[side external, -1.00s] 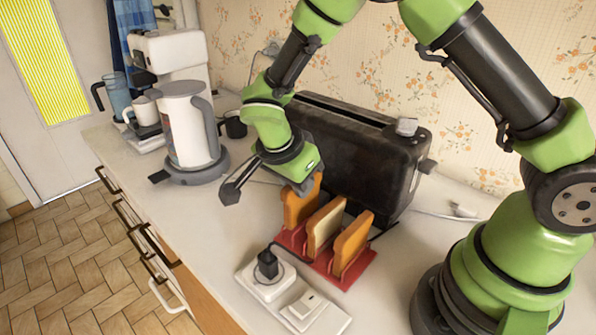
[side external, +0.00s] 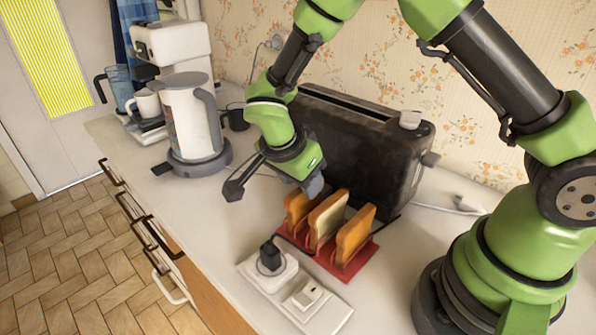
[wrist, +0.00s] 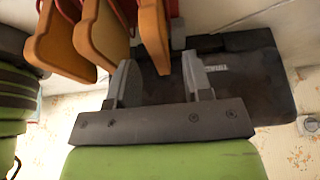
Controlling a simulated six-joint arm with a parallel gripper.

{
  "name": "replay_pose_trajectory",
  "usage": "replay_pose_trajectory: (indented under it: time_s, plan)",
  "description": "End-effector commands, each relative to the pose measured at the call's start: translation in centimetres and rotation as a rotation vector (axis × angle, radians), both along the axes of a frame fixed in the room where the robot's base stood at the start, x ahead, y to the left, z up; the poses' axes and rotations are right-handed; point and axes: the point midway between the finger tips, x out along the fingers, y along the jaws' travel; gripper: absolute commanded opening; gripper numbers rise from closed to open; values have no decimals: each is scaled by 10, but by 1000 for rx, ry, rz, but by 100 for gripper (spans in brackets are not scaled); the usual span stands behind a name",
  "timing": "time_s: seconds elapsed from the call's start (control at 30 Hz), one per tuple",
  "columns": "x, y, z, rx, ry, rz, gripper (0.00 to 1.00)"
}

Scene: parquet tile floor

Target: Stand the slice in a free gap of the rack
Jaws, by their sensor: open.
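The red rack (side external: 364,257) stands on the counter in front of the toaster and holds three bread slices upright. The left slice (side external: 297,208) sits low in the rack's left end, beside the pale middle slice (side external: 325,222) and the right slice (side external: 354,238). My gripper (side external: 274,188) is open at the left slice. In the wrist view, that slice (wrist: 154,35) shows between the spread fingers of my gripper (wrist: 158,78), with space around it. The other slices (wrist: 101,42) are to its left there. The slice's foot in the rack is partly hidden.
A black toaster (side external: 365,145) stands close behind the rack. A socket block with a black plug (side external: 270,256) and a switch (side external: 308,298) lies in front. A white kettle (side external: 190,120) stands to the left. Counter between kettle and rack is clear.

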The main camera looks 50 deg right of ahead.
Motion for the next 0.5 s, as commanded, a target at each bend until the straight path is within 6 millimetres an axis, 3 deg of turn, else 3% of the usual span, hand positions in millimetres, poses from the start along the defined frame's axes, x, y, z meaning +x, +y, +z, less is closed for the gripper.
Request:
replay_pose_trajectory:
  time_s: [0.5]
  plan:
    - [1,34,79,2,-5,1,46]
